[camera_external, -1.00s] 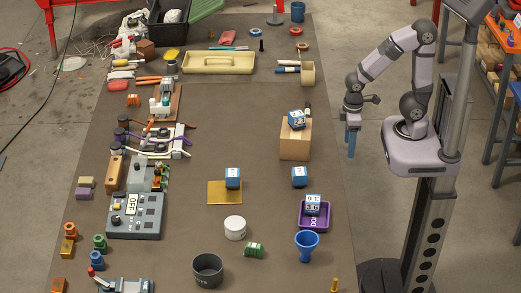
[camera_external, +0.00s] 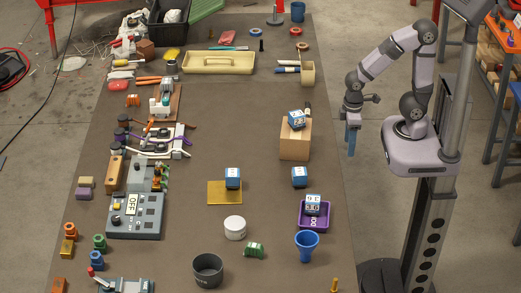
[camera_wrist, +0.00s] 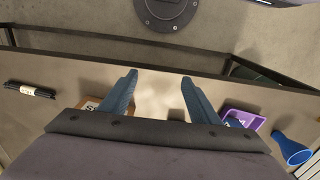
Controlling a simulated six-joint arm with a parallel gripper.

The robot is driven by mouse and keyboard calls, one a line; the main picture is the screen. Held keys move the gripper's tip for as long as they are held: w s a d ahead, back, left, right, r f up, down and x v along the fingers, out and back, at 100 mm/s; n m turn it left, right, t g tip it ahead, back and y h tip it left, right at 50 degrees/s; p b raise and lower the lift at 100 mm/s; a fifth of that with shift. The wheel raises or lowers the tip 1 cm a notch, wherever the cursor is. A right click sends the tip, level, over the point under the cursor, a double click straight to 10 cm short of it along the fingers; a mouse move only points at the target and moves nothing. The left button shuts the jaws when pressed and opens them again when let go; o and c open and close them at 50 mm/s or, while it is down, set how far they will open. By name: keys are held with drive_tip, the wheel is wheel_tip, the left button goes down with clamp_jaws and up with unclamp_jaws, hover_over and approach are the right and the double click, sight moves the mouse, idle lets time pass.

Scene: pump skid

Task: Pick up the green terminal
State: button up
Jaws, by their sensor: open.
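A small green terminal block (camera_external: 254,249) with pale markings lies on the brown table, below the white mug and left of the blue funnel. Another green part (camera_external: 163,175) sits among the modules at the left, too small to make out. My gripper (camera_external: 351,152) hangs at the table's right edge, pointing down, well away from the green block. In the wrist view my gripper (camera_wrist: 159,77) has its two blue fingers apart with nothing between them. No green terminal shows in the wrist view.
A white mug (camera_external: 235,228), grey pot (camera_external: 208,270) and blue funnel (camera_external: 306,246) stand around the green block. A purple tray (camera_external: 302,221) holds a blue-and-white cube. A cardboard box (camera_external: 295,146) with another cube on it stands left of my gripper.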

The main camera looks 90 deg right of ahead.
wheel_tip(320, 180, up, 5)
drive_tip(key=w+a+f+m+t+y+b, duration=0.1)
drive_tip(key=w+a+m+t+y+b, duration=0.35)
drive_tip(key=w+a+m, duration=0.9)
drive_tip(key=w+a+m+t+y+b, duration=0.1)
drive_tip(key=w+a+m+y+b, duration=0.75)
drive_tip(key=w+a, duration=1)
drive_tip(key=p, duration=0.1)
approach(256, 244)
drive_tip(key=shift+w+a+f+m, duration=0.15)
drive_tip(key=shift+w+a+f, duration=0.15)
drive_tip(key=shift+f, duration=0.15)
drive_tip(key=shift+w+a+f+m, duration=0.2)
drive_tip(key=shift+w+f, duration=0.1)
drive_tip(key=shift+f, duration=0.4)
drive_tip(key=shift+p+x, duration=1.15)
drive_tip(key=shift+x, duration=2.5)
drive_tip(key=shift+s, duration=0.15)
drive_tip(key=c, duration=0.8)
drive_tip(key=shift+r, duration=0.15)
